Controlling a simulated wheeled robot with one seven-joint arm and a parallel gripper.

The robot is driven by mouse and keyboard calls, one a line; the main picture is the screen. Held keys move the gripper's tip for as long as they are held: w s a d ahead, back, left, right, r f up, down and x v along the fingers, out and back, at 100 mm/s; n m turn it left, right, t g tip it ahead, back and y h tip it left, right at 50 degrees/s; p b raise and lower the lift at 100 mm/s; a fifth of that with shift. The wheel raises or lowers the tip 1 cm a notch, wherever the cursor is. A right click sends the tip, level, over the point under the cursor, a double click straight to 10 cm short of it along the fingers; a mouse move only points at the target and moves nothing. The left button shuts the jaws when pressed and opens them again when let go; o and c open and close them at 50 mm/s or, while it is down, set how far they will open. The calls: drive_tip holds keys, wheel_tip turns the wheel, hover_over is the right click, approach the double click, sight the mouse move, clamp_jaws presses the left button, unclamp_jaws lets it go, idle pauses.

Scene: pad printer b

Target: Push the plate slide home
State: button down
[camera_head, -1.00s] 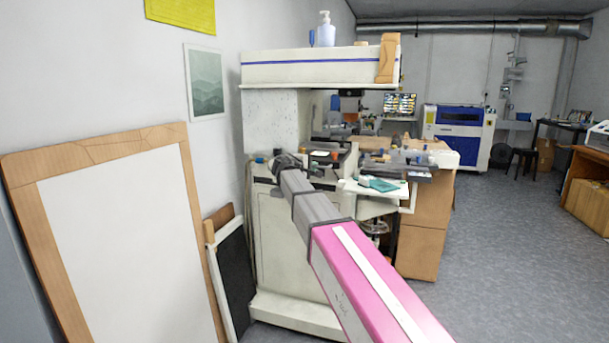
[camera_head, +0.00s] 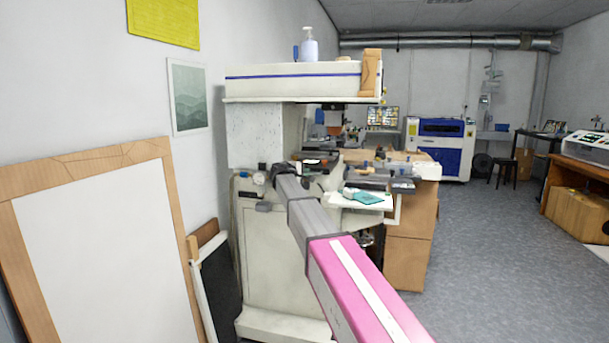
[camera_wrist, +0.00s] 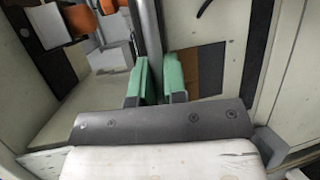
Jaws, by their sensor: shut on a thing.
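The pad printer (camera_head: 262,240) is a pale upright cabinet with an overhanging head (camera_head: 290,82), left of the middle in the head view. My arm reaches to its near side, and its end hides much of the work area. My gripper (camera_wrist: 157,78) shows in the wrist view as two green fingers, close together. A narrow grey bar (camera_wrist: 149,28) runs up between them, and they look shut on it. I cannot tell whether this bar belongs to the plate slide. The slide cannot be made out clearly in either view.
A white side shelf (camera_head: 357,203) with a teal item (camera_head: 370,198) juts out from the printer. Brown boxes (camera_head: 408,235) stand beyond it. A wood-framed white board (camera_head: 95,250) leans on the left wall. The grey floor (camera_head: 485,265) at right is clear.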

drive_tip(key=c, duration=1.2)
unclamp_jaws()
drive_tip(key=shift+a, duration=0.1)
drive_tip(key=v, duration=1)
drive_tip(key=shift+s+a, duration=0.2)
drive_tip(key=shift+s, duration=0.1)
